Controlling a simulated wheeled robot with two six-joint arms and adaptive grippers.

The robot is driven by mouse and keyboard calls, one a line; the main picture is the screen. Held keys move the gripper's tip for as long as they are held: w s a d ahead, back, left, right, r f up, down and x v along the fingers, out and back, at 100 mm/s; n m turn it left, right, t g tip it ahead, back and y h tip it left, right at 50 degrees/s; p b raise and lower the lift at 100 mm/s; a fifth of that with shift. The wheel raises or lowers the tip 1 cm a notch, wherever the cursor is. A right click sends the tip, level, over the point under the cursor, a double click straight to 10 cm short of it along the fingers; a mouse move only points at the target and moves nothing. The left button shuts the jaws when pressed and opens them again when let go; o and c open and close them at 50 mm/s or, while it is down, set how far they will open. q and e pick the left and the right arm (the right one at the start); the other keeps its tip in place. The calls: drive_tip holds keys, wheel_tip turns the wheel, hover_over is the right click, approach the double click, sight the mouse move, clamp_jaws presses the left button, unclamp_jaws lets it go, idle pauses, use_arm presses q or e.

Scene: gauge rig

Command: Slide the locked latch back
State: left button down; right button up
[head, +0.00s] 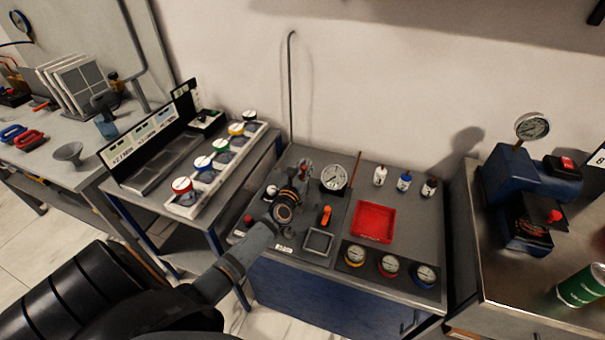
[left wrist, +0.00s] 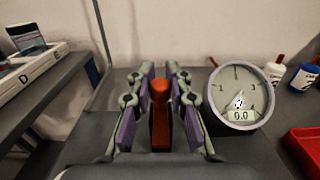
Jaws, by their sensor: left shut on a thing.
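A red-orange handle (left wrist: 160,110), which I take to be the latch, stands upright between the purple-padded fingers of my left gripper (left wrist: 160,98) in the left wrist view. The fingers are shut on it from both sides. In the head view my left gripper (head: 302,173) is over the rig panel, just left of the round gauge (head: 334,177), and only the handle's red tip (head: 303,170) shows. The handle's base and the latch body are mostly hidden by my wrist. My right gripper is not in view.
The gauge also shows in the left wrist view (left wrist: 240,96), close to the right finger, reading 0.0. An orange lever (head: 326,215), a grey square tray (head: 319,241) and a red tray (head: 374,221) lie nearby. Small bottles (head: 404,181) stand behind; several small gauges (head: 389,265) line the front.

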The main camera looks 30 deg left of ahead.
use_arm(q)
drive_tip(key=c, duration=1.2)
unclamp_jaws()
drive_tip(key=v, duration=1.2)
